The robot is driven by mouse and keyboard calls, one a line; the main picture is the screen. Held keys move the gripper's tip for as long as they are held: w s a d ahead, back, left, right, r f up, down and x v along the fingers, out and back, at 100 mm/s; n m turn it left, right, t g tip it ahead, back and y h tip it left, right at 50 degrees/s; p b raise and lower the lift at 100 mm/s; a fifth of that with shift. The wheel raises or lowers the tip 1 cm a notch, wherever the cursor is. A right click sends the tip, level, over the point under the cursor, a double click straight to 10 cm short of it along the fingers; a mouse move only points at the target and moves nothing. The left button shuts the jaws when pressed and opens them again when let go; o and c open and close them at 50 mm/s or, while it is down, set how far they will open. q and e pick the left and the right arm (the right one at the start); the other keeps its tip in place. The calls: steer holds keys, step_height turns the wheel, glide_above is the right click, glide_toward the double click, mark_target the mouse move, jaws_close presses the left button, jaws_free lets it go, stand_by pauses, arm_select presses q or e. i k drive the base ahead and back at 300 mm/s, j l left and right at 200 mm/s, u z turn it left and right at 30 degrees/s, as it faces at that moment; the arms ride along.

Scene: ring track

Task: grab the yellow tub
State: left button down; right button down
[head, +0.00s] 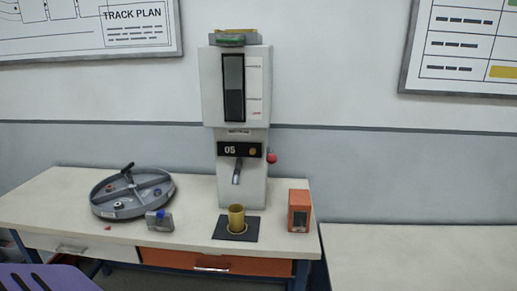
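A small yellow tub (237,220) stands upright on a dark square mat (222,231) near the front edge of the table. It is directly below the spout of a tall grey dispenser (208,88) marked 05. The tub's top looks open, but I cannot see what is inside. Neither of my grippers is in the head view.
An orange box (299,197) stands right of the mat. A round grey divided tray (105,208) and a small grey block (157,227) sit to the left. A second pale table (430,250) on the right looks bare. Something purple (45,280) is at bottom left.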

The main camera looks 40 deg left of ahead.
mark_target(236, 211)
steer(key=u, duration=1.35)
